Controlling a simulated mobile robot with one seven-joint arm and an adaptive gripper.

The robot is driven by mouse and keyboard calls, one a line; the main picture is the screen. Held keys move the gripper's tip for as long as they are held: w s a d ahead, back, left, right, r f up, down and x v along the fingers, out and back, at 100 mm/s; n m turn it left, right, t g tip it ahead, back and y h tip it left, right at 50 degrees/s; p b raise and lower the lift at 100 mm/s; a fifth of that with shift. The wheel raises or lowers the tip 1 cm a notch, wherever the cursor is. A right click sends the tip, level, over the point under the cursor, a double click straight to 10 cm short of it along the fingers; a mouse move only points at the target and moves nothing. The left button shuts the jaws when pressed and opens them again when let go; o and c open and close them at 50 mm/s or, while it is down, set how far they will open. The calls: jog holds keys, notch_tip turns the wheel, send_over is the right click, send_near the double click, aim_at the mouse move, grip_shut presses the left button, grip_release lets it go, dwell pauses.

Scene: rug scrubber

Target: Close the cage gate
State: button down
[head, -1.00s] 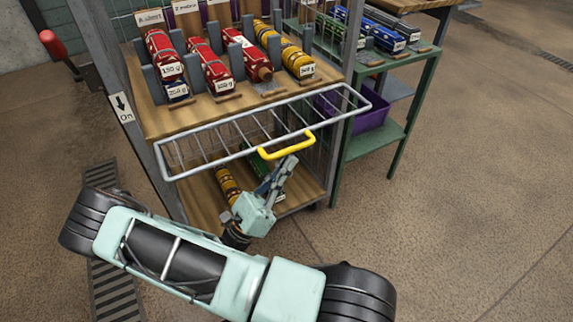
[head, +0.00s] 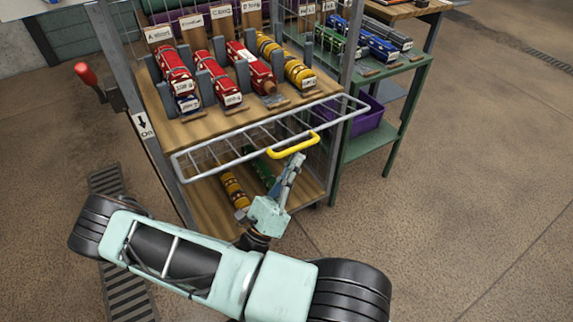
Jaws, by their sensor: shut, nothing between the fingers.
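The cage gate (head: 222,152) is a grey wire frame with a yellow handle (head: 293,148) on its front edge. It juts out from the front of the shelf cage, just below the upper wooden shelf, so the front above it is open. My gripper (head: 298,158) points up at the handle from below and in front. Its fingers are shut and empty, and their tips look very close to the handle; I cannot tell whether they touch it.
A red-handled lever (head: 88,75) is on the left, above an "On" sign (head: 143,125). A green table (head: 395,75) stands at right. Floor at right is clear.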

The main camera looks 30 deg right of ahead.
jog(key=w+r+n+t+y+p, duration=0.4)
jog(key=r+n+y+p, duration=0.5)
jog(key=p, duration=0.9)
jog(key=w+r+n+g+y+p, duration=0.2)
jog(key=w+r+n+p, duration=0.4)
jog(key=p, duration=0.7)
jog(key=shift+w+a+r+n+g+p, duration=0.35)
jog(key=shift+w+r, duration=0.8)
jog(key=shift+w, duration=1.25)
jog(key=shift+d, duration=0.1)
jog(key=shift+r, duration=0.1)
